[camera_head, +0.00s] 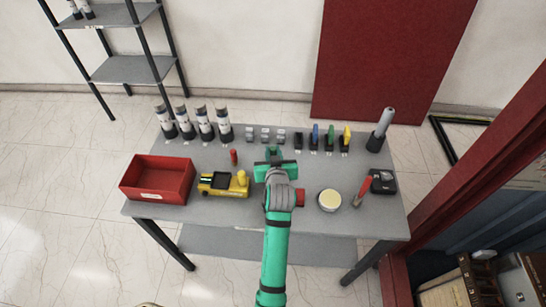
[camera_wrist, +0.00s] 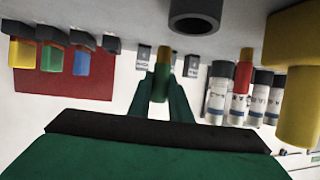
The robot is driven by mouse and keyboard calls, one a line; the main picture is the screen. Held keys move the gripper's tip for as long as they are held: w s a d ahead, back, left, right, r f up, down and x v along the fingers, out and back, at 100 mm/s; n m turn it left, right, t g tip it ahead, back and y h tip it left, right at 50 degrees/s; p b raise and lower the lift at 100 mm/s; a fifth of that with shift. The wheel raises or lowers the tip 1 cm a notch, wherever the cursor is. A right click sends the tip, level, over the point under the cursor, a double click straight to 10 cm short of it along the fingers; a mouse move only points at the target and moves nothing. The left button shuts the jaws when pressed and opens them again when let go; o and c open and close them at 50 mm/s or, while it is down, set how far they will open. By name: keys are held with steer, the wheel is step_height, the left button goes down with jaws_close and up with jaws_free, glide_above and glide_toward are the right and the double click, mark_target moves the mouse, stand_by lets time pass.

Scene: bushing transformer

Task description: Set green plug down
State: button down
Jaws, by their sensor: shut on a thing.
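My gripper (camera_head: 272,160) is over the middle of the grey table (camera_head: 252,204). In the wrist view its green fingers (camera_wrist: 160,88) are shut on the green plug (camera_wrist: 162,70), a slim green piece with a tan-gold end. The plug points towards the tabletop side of the tilted wrist picture; I cannot tell whether it touches anything. In the head view my gripper hides it. A row of black holders (camera_head: 299,148) stands at the back right with blue, green and yellow pieces; the leftmost holder looks empty.
A red bin (camera_head: 158,179), a yellow tool (camera_head: 224,184) and a red cylinder (camera_head: 234,157) are left of my gripper. Several bottles (camera_head: 204,124) and small grey blocks (camera_head: 265,135) stand behind. A round tin (camera_head: 329,200) and a red-handled tool (camera_head: 363,190) lie right.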

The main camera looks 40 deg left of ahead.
steer(key=shift+f, duration=1.2)
steer(key=shift+f, duration=0.15)
steer(key=c, duration=1.6)
jaws_free()
steer(key=shift+r, duration=0.2)
steer(key=v, duration=1.2)
steer(key=shift+s, duration=0.1)
